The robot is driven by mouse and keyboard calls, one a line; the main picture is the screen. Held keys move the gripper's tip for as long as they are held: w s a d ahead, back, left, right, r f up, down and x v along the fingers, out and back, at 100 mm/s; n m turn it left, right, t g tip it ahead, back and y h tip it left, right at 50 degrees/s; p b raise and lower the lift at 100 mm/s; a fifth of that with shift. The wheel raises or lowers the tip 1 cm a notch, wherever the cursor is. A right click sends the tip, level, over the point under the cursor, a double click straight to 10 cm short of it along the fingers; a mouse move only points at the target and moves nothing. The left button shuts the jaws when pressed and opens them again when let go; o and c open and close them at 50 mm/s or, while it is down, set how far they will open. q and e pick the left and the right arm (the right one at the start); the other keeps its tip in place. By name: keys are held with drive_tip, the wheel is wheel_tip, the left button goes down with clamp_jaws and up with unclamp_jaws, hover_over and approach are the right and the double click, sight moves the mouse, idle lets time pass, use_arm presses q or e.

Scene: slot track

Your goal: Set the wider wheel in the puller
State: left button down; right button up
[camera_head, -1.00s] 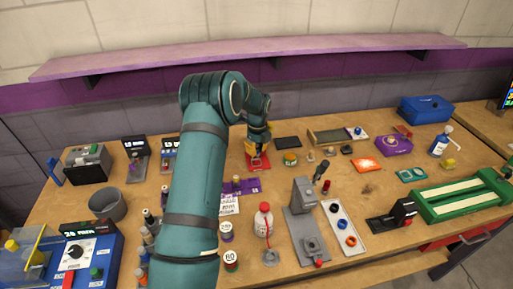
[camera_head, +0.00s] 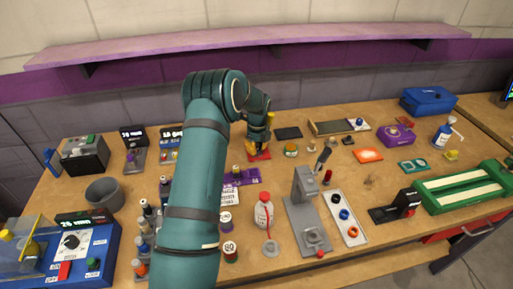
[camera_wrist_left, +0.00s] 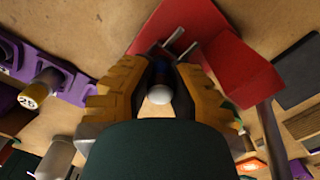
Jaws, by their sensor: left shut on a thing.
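My left gripper (camera_head: 264,143) is at a small red block (camera_head: 259,155) near the back of the bench. In the left wrist view, its yellow-padded fingers (camera_wrist_left: 158,88) are shut on a small piece with a round pale end (camera_wrist_left: 158,95). I cannot tell whether this piece is a wheel. Just beyond the fingertips, thin metal prongs (camera_wrist_left: 178,38) stand at the red block (camera_wrist_left: 235,65), which may be the puller. The fingers hide where the held piece meets it. I cannot pick out the wider wheel. My right gripper is not in view.
A grey lever press (camera_head: 305,215) and a pale tray (camera_head: 353,239) with coloured rings stand front centre. A white bottle with a red cap (camera_head: 263,212) is left of the press. A purple rack (camera_head: 240,179) is near my arm.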

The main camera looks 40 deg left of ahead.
use_arm(q)
drive_tip(key=shift+f, duration=0.2)
drive_tip(key=c, duration=1)
unclamp_jaws()
drive_tip(key=shift+o, duration=0.2)
drive_tip(key=r, duration=1.2)
drive_tip(key=shift+d, duration=0.25)
